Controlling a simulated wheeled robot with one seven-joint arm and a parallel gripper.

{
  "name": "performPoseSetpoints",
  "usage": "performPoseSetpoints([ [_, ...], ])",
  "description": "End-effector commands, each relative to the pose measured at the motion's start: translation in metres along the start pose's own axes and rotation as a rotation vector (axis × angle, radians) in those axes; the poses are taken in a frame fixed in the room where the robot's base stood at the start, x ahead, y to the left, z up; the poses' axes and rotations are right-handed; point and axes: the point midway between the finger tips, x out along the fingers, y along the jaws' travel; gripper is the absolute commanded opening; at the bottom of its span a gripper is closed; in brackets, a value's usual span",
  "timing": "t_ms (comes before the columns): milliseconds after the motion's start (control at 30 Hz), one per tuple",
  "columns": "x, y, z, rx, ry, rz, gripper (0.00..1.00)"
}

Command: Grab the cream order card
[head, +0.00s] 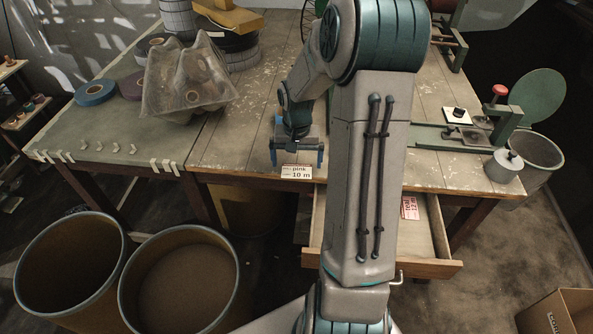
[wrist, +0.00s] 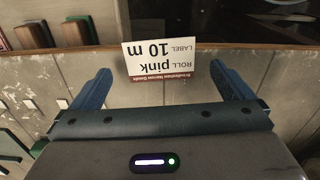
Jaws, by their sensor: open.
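A cream card (head: 297,172) printed "ROLL pink, LABEL 10 m" is at the front edge of the workbench. In the wrist view the card (wrist: 160,62) appears upside down, with a dark red strip along one edge. My gripper (head: 296,156) is at the bench's front edge, right by the card. In the wrist view the blue fingers of my gripper (wrist: 162,82) are spread, one on each side of the card, with gaps to both. Nothing is held. I cannot tell how far the fingertips are from the bench top.
An open drawer (head: 440,265) juts out below the bench and holds a second, reddish-lettered card (head: 409,207). A grey moulded tray (head: 190,80) stands at the back left. A metal weight (head: 503,166) sits at the right corner. Open drums (head: 180,285) stand on the floor at left.

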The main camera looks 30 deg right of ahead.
Motion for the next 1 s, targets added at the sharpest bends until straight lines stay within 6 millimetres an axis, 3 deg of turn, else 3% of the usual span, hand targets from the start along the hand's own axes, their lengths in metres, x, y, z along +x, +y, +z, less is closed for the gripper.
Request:
performPoseSetpoints([
  [200, 0.02, 0.0, 0.0, 0.0, 0.0, 0.0, 1.0],
  [667, 0.022, 0.0, 0.0, -0.001, 0.001, 0.0, 1.0],
  [833, 0.021, 0.0, 0.0, -0.001, 0.001, 0.0, 0.56],
  [1000, 0.021, 0.0, 0.0, -0.001, 0.001, 0.0, 0.55],
])
